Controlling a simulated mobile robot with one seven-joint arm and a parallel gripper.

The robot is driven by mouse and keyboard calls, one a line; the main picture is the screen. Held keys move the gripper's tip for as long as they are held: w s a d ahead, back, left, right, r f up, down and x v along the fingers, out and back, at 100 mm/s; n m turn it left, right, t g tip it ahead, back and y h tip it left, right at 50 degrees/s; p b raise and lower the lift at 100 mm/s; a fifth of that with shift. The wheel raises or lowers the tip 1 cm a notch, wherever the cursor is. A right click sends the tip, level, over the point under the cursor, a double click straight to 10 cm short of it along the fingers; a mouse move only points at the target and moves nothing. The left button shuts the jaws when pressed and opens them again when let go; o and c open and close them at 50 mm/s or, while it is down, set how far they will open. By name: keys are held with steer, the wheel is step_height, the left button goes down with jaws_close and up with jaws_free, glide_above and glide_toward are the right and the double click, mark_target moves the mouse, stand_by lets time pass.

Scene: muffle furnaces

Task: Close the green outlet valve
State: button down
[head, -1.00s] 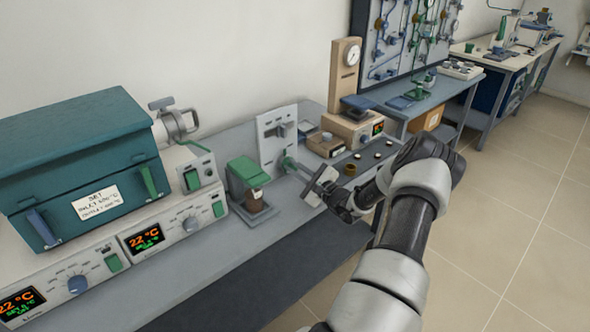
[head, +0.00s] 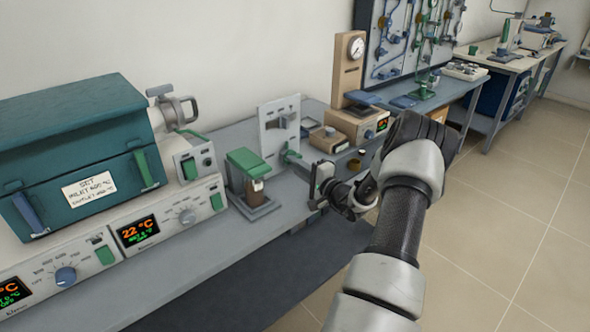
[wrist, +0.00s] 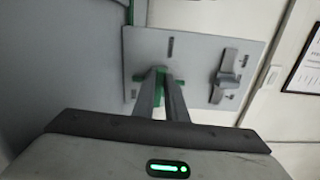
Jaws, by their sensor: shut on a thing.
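The green outlet valve (head: 292,156) is low on a pale upright panel (head: 268,130), behind the bench's front edge. My gripper (head: 306,168) is in front of it at the panel. In the wrist view the two fingers (wrist: 162,82) are close together, shut on the green valve handle (wrist: 158,70). Only a little green shows around the fingertips; they hide most of the handle, so its exact angle is unclear. A second, grey handle (wrist: 230,75) is on the same panel, to the right in the wrist view and clear of the fingers.
A green-topped device (head: 247,163) stands on the bench left of the panel. The teal furnace (head: 75,150) and control units (head: 140,232) are further left. A wooden-sided box with a display (head: 358,123) is to the right. Open floor lies right of the bench.

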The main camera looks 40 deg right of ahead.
steer(key=shift+f+n, duration=0.1)
steer(key=shift+n, duration=0.3)
steer(key=c, duration=1.8)
jaws_free()
steer(key=shift+s, duration=0.1)
steer(key=s+d+p, duration=0.1)
steer(key=s, duration=1.6)
steer(key=shift+d+p, duration=0.2)
steer(key=shift+p, duration=0.1)
steer(key=shift+s, duration=0.1)
